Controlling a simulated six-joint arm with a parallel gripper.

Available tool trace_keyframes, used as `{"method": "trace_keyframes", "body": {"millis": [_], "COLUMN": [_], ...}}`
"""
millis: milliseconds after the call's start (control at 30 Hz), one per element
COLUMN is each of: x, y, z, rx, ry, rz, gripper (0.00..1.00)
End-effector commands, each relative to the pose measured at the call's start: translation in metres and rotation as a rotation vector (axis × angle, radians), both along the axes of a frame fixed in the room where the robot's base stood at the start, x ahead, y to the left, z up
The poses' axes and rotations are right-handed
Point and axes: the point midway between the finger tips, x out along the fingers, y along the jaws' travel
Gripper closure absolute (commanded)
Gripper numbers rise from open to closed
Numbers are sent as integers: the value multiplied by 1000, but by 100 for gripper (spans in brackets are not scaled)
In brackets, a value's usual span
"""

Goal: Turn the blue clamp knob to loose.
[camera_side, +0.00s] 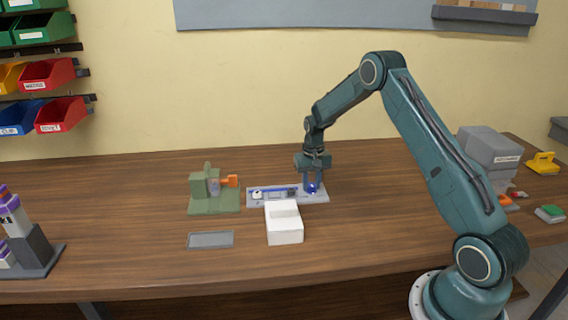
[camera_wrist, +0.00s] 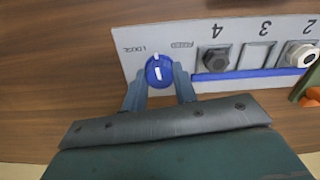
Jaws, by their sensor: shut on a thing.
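The blue clamp knob (camera_wrist: 159,71) sits at one end of a light grey plate (camera_wrist: 200,32). The knob also shows in the side view (camera_side: 312,188). A white mark on it runs roughly up the wrist picture, between a "LOOSE" label (camera_wrist: 131,50) on the left and a darker label (camera_wrist: 181,45), too small to read, on the right. My gripper (camera_wrist: 160,76) is shut on the knob, one finger on each side. In the side view my gripper (camera_side: 312,183) points down at the plate's right end.
A blue bar (camera_wrist: 240,75) runs along the plate below numbered places holding a dark hex piece (camera_wrist: 214,58) and a white round piece (camera_wrist: 301,55). A white box (camera_side: 284,224) stands in front of the plate. A green fixture (camera_side: 212,190) stands left, a grey tray (camera_side: 210,240) nearer.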

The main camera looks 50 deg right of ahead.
Motion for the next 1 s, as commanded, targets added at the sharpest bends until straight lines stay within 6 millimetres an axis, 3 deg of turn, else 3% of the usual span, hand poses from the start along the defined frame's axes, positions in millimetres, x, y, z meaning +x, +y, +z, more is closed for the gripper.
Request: {"method": "trace_keyframes", "body": {"millis": [600,1000], "x": [0,0], "y": [0,0], "z": [1,1], "rx": [0,0], "ry": [-1,-1], "rz": [536,663], "gripper": [95,95]}}
